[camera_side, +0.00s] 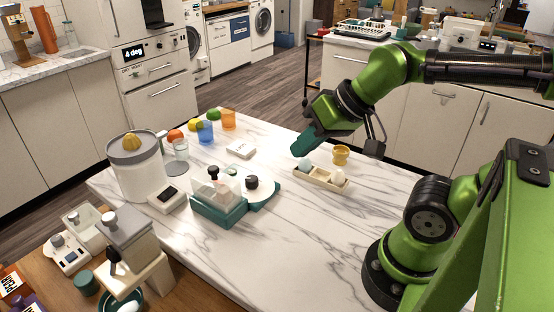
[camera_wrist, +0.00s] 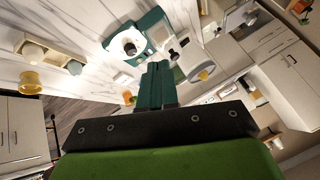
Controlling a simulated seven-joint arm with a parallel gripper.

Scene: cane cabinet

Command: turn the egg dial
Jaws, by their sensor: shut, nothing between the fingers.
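A teal appliance (camera_side: 222,212) stands on the marble counter in the side view. Its left part carries a clear cover with a black knob, and its rounded right end bears a short black dial (camera_side: 252,182). In the wrist view the dial (camera_wrist: 130,48) shows dark at the centre of a pale disc on the teal base. Any marks on it are too small to read. My gripper (camera_side: 300,148) is above the counter, to the right of the dial and apart from it. Its teal fingers (camera_wrist: 157,82) are together and empty in the wrist view.
A tray (camera_side: 321,178) with eggs and a yellow egg cup (camera_side: 341,154) stand below and right of my gripper. A white pot (camera_side: 136,168) and scale (camera_side: 167,198) stand left of the appliance. The counter's front is clear.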

